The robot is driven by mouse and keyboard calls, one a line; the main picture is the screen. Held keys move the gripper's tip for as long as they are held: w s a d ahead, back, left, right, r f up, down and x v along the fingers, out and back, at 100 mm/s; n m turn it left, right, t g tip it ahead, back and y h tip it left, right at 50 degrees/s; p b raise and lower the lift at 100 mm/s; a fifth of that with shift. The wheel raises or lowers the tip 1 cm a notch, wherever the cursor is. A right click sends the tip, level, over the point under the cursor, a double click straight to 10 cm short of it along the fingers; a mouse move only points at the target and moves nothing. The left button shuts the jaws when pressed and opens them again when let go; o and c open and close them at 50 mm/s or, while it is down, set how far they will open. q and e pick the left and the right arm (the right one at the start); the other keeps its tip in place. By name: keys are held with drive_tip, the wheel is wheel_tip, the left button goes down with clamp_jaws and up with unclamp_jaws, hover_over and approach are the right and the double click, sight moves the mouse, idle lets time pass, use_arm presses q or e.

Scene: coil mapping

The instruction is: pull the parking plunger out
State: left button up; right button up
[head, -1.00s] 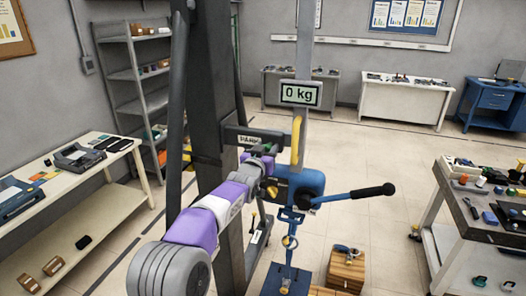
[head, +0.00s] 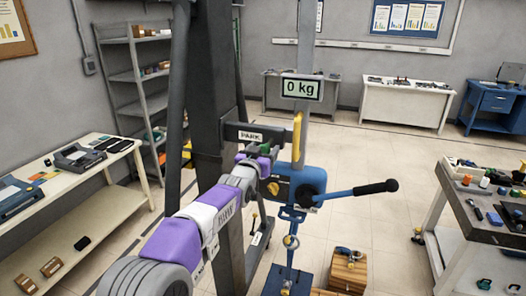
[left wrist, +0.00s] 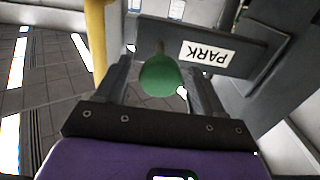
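The parking plunger shows as a round green knob (left wrist: 160,75) on a short stem, in front of the dark bracket (left wrist: 235,48) with the PARK label. In the head view the green knob (head: 265,149) sits just right of the white PARK label (head: 250,137), beside the dark column. My left gripper (left wrist: 160,88) is open, with one finger on each side of the knob. A gap shows at the left finger; whether the right finger touches is hard to tell. In the head view the left gripper (head: 262,158) is small and partly hidden. My right gripper is not in view.
A yellow bar (head: 297,137) stands close beside the knob. A blue winch body (head: 310,180) with a black-gripped lever (head: 376,187) lies to the right. The display (head: 302,90) above reads 0 kg. A workbench (head: 480,215) stands at right, with open floor between.

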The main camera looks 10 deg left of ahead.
sight(263, 151)
use_arm(q)
drive_tip(key=shift+s, duration=0.1)
drive_tip(key=s, duration=0.2)
drive_tip(key=s+b, duration=0.1)
drive_tip(key=s, duration=0.1)
drive_tip(key=s+b, duration=0.1)
drive_tip(key=s, duration=0.1)
drive_tip(key=shift+a, duration=0.3)
drive_tip(key=shift+s+a, duration=0.15)
drive_tip(key=shift+s, duration=0.5)
